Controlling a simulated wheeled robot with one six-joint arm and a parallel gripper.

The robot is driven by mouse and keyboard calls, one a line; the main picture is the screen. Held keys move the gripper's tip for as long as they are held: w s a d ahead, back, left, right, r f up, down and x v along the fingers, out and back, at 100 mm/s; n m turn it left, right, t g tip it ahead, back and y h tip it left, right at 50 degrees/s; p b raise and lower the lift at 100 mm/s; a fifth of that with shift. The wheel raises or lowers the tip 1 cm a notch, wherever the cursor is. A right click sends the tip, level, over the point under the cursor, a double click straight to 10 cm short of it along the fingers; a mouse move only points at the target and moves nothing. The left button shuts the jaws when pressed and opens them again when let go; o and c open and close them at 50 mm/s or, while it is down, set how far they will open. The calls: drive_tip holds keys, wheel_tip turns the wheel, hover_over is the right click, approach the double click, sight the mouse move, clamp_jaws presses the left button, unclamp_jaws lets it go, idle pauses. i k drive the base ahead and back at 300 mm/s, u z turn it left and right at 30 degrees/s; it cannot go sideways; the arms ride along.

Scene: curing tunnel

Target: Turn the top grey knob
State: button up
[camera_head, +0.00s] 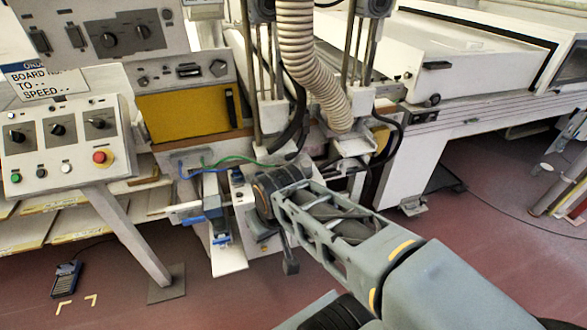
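Several knobs are in view, and I cannot tell for sure which is the top grey knob. A grey knob (218,67) sits at the right end of the grey panel above the yellow door. Two dark knobs, one left (108,40) and one right (143,31), are on the upper panel. A small dark knob (238,177) is on a white box low in the middle, just left of my arm's end. My arm reaches in from the lower right. Its dark wrist is in front of the machine, and I cannot make out gripper fingers.
A slanted control box (67,148) with black switches and a red button (100,157) stands at left. A ribbed hose (305,55) hangs in the middle. A white conveyor machine (470,60) fills the right. A pedal (66,279) lies on the red floor.

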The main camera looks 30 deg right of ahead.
sight(306, 166)
drive_tip(key=u, duration=1.35)
drive_tip(key=i, duration=0.9)
drive_tip(key=z, duration=2.15)
